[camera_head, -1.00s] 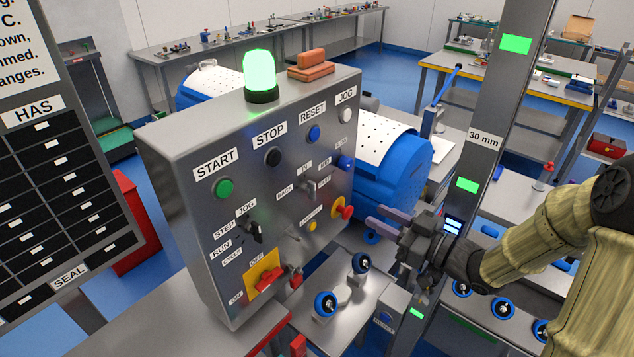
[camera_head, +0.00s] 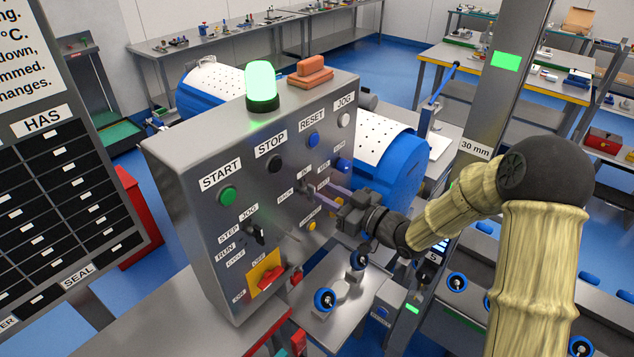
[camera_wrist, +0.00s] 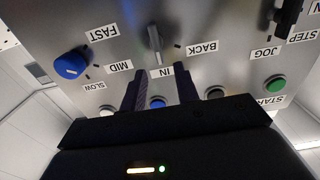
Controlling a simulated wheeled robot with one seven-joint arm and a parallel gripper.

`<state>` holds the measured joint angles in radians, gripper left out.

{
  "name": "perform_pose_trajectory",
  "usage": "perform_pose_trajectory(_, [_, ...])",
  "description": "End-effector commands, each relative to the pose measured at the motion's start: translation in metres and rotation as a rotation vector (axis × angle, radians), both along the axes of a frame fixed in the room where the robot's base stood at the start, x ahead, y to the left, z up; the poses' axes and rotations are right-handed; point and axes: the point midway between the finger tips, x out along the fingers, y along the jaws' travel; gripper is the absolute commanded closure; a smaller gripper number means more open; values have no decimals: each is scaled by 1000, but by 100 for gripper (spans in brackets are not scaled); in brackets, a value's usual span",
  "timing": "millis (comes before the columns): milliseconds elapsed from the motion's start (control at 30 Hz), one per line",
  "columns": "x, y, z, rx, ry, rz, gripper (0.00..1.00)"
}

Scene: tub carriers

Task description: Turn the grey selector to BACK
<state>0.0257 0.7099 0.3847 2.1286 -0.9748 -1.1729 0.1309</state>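The grey selector (camera_wrist: 155,40) is a short lever on the sloped control panel, with IN and BACK labels beside it. In the wrist view, which shows the panel upside down, its lever points toward the IN label (camera_wrist: 161,72), and the BACK label (camera_wrist: 202,47) is to the right.
A blue knob (camera_wrist: 71,64) with FAST, MID and SLOW labels is close by. The green START button (camera_head: 227,194), black STOP button (camera_head: 274,163), black selector (camera_head: 258,234) and red switch (camera_head: 267,277) share the panel. A lit green lamp (camera_head: 261,84) stands on top.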

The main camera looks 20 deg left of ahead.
Motion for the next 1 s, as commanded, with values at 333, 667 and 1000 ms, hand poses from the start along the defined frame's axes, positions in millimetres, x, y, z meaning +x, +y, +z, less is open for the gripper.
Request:
perform_pose_trajectory(333, [15, 37, 1, 0, 0, 1, 69])
perform_pose_trajectory(667, [15, 37, 0, 0, 0, 0, 83])
perform_pose_trajectory(1000, [15, 37, 0, -1, -3, 0, 100])
